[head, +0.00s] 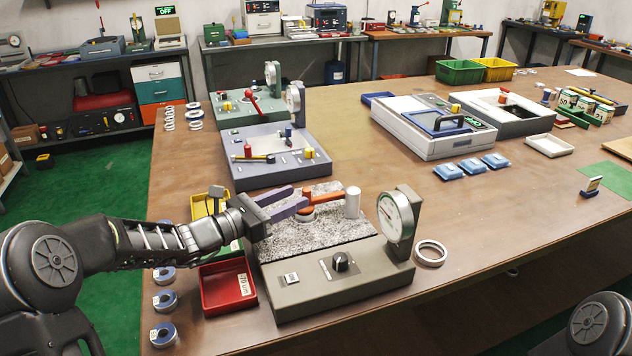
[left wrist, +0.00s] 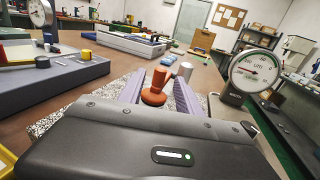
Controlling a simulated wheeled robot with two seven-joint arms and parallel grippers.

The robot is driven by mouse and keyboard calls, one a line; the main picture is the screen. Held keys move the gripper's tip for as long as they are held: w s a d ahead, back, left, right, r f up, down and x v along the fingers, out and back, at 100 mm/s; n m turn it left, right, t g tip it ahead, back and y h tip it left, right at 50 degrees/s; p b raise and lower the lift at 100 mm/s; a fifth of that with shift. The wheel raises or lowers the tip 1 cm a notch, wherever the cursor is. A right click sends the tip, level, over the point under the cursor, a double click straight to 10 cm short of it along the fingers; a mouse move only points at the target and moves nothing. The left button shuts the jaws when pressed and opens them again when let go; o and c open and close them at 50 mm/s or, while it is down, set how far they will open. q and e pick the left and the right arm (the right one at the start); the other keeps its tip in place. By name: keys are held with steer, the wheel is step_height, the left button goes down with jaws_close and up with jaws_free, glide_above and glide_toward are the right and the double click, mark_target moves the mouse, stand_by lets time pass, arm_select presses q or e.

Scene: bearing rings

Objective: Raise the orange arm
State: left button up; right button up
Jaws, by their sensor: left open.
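The orange arm (head: 326,197) lies roughly level above the speckled plate (head: 325,228) of a grey gauge device (head: 340,285). Its right end is near a pale cylinder (head: 352,203). My left gripper (head: 299,196) is open, with its purple fingers at the arm's left end. In the left wrist view the orange arm's knob (left wrist: 156,84) stands between the two spread fingers (left wrist: 158,90), with no clear grip on it. The round dial (head: 395,215) stands on the device's right; it also shows in the left wrist view (left wrist: 254,70). My right gripper is out of view.
A bearing ring (head: 431,253) lies right of the device. A red bin (head: 227,287) and several ringed spools (head: 164,300) stand left of it. A blue-grey gauge device (head: 275,160) is behind. Bare brown table (head: 500,235) lies to the right.

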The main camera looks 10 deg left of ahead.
mark_target(323, 195)
arm_select(q)
steer(key=shift+x, duration=3.85)
steer(key=shift+c, duration=0.3)
jaws_close()
